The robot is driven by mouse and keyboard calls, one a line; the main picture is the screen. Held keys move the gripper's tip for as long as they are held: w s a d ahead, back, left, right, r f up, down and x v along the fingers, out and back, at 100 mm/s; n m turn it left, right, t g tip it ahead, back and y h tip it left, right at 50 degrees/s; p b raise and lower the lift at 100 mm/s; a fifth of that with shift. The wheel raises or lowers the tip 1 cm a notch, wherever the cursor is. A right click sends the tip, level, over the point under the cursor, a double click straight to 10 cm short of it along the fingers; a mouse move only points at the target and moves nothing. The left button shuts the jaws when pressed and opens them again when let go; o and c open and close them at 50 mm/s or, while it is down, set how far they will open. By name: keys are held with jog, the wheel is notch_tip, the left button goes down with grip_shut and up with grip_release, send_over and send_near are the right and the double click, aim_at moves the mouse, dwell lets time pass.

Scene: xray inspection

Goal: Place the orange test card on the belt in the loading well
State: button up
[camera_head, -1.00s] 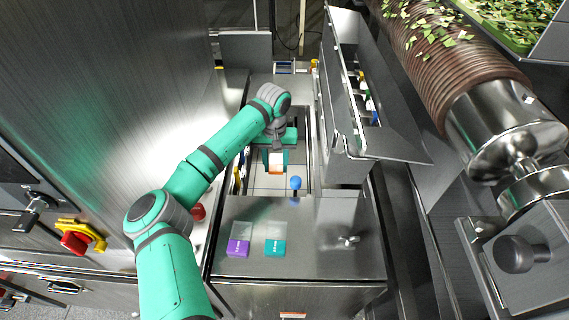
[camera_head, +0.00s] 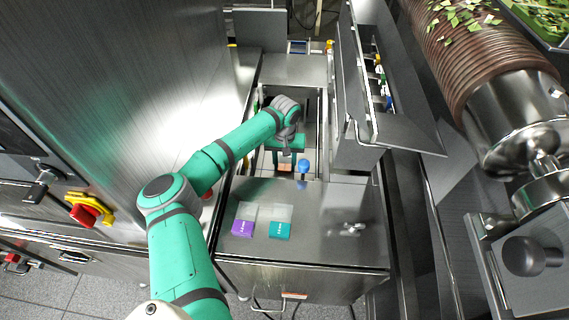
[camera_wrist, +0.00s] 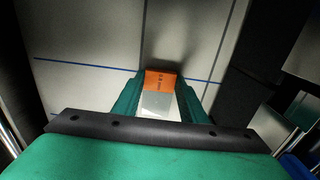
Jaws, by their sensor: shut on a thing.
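The orange test card (camera_wrist: 161,80) is between the two green fingers of my gripper (camera_wrist: 158,92) in the wrist view. Its orange end points away from me and its clear part lies toward the palm. My gripper is shut on it. In the head view the orange end (camera_head: 285,167) shows just below my gripper (camera_head: 286,158), inside the loading well. The pale belt (camera_wrist: 95,50) with blue lines lies under the card. A dark shadow sits beside the card's far end; I cannot tell whether the card touches the belt.
A purple card (camera_head: 243,228) and a teal card (camera_head: 280,230) lie on the steel top in front of the well. The raised steel cover (camera_head: 385,120) bounds the right side.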

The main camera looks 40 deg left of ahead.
aim_at(285, 168)
jog(key=shift+w+f, duration=0.15)
jog(key=shift+f, duration=0.05)
jog(key=o, duration=1.1)
jog(key=shift+w+d, duration=0.1)
jog(key=shift+c, duration=0.2)
jog(key=shift+o, duration=0.3)
jog(key=shift+s+a, duration=0.3)
jog(key=shift+w+d+r, duration=0.2)
jog(key=shift+d+r, duration=0.1)
jog(key=shift+d, duration=0.1)
notch_tip(285, 168, up, 12)
jog(key=shift+s+a, duration=0.15)
jog(key=shift+f, duration=0.1)
